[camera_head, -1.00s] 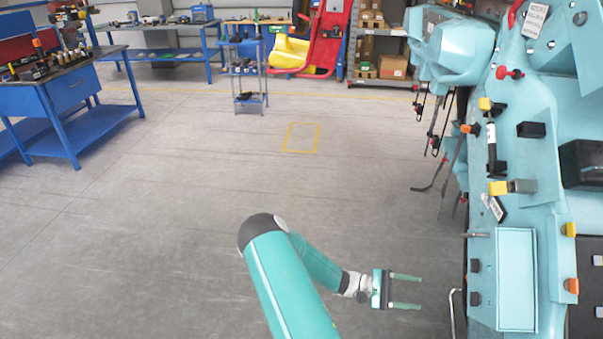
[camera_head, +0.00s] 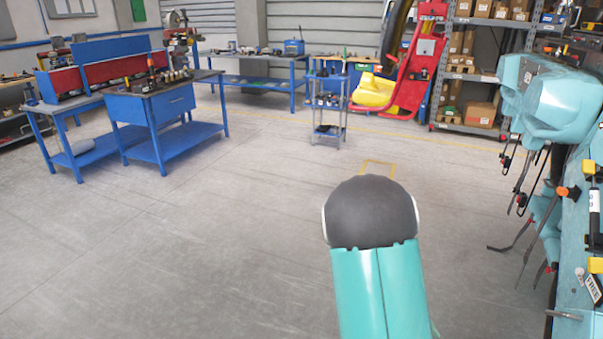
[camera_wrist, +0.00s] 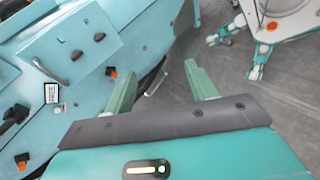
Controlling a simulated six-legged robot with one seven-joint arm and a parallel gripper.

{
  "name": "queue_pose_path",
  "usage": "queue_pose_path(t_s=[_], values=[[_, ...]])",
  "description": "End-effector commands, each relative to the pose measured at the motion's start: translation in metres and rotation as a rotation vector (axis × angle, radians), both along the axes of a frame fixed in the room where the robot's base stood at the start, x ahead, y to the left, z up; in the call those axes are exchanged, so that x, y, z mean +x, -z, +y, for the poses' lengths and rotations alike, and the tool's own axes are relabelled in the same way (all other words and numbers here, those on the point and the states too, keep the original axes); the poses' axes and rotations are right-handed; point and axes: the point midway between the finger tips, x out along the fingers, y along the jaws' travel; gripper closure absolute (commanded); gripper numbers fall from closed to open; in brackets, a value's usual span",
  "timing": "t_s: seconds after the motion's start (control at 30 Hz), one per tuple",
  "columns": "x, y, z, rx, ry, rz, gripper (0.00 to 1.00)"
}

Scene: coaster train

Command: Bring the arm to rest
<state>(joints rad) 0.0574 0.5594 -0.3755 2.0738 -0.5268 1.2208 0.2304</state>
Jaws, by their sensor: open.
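My gripper (camera_wrist: 163,92) shows in the wrist view with its two green fingers spread apart and nothing between them. It hangs over grey floor beside the light-blue coaster train (camera_wrist: 98,40), apart from it as far as I can tell. In the head view my teal arm rises from the bottom edge, and its dark rounded joint hides what lies beyond. My gripper is out of sight there. The coaster train also shows at the right edge of the head view (camera_head: 555,95).
Blue workbenches (camera_head: 160,105) with tools stand at the left. A small grey trolley (camera_head: 328,105), a red-and-yellow coaster part (camera_head: 410,75) and a shelf with boxes (camera_head: 470,80) stand at the back. The floor (camera_head: 220,240) between is clear.

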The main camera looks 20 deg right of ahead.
Motion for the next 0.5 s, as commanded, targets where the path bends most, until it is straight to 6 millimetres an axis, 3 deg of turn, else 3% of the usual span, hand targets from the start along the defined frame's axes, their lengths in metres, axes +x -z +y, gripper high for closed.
queue_pose_path(t_s=[0.2,0.5], values=[[0.019,-0.043,0.05,0.121,-0.037,-0.245,0.44],[0.029,-0.105,0.117,0.267,-0.125,-0.563,0.44]])
